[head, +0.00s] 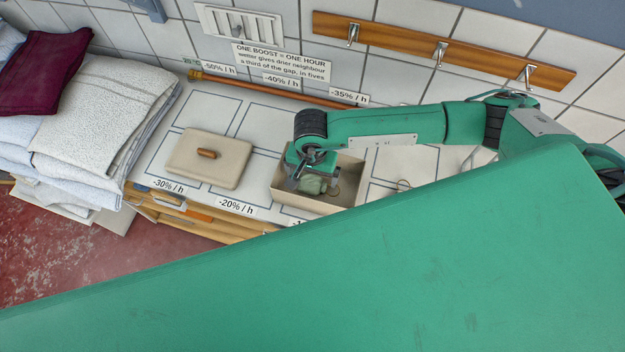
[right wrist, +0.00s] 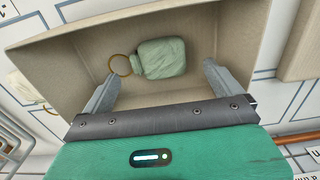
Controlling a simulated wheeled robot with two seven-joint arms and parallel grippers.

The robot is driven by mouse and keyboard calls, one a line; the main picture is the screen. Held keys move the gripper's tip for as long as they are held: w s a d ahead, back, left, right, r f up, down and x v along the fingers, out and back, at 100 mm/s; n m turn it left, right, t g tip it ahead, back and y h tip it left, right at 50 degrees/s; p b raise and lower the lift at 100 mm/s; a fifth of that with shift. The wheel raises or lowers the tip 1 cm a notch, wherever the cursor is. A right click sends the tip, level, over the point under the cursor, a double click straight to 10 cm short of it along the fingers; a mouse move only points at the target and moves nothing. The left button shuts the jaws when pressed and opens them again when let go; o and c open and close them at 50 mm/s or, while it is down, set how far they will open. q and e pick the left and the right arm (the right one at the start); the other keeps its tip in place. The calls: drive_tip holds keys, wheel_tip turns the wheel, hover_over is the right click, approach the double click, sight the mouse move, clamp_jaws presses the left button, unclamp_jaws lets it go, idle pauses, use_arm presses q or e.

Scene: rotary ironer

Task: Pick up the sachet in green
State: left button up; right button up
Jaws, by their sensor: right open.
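The pale green sachet (right wrist: 163,58) with a brass ring at its neck lies inside an open beige box (right wrist: 45,68). In the head view the sachet (head: 312,185) shows partly below my right gripper (head: 308,172). In the right wrist view my right gripper (right wrist: 160,88) is open, its two fingers spread to either side at the box opening, with the sachet beyond them and nothing between the fingertips. I cannot tell the exact gap to the sachet. The box (head: 340,203) sits on the marked counter. My left gripper is not in view.
A beige lid with a wooden handle (head: 208,158) lies left of the box. Folded white towels (head: 100,110) and a dark red cloth (head: 50,70) are stacked at left. A hook rail (head: 440,47) is on the tiled wall behind. A copper pipe (head: 270,87) runs along the back.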

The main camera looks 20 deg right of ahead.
sight(313, 182)
drive_tip(key=f, duration=0.1)
drive_tip(key=f+p, duration=0.1)
drive_tip(key=shift+s+d+f+p, duration=0.1)
drive_tip(key=shift+s+f+p, duration=0.1)
drive_tip(key=shift+f+p, duration=0.15)
drive_tip(key=shift+f, duration=0.45)
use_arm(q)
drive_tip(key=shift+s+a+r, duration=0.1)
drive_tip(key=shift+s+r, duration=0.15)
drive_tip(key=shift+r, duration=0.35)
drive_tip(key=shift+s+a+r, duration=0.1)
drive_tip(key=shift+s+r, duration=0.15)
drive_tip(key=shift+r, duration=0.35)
use_arm(e)
drive_tip(key=c, duration=0.9)
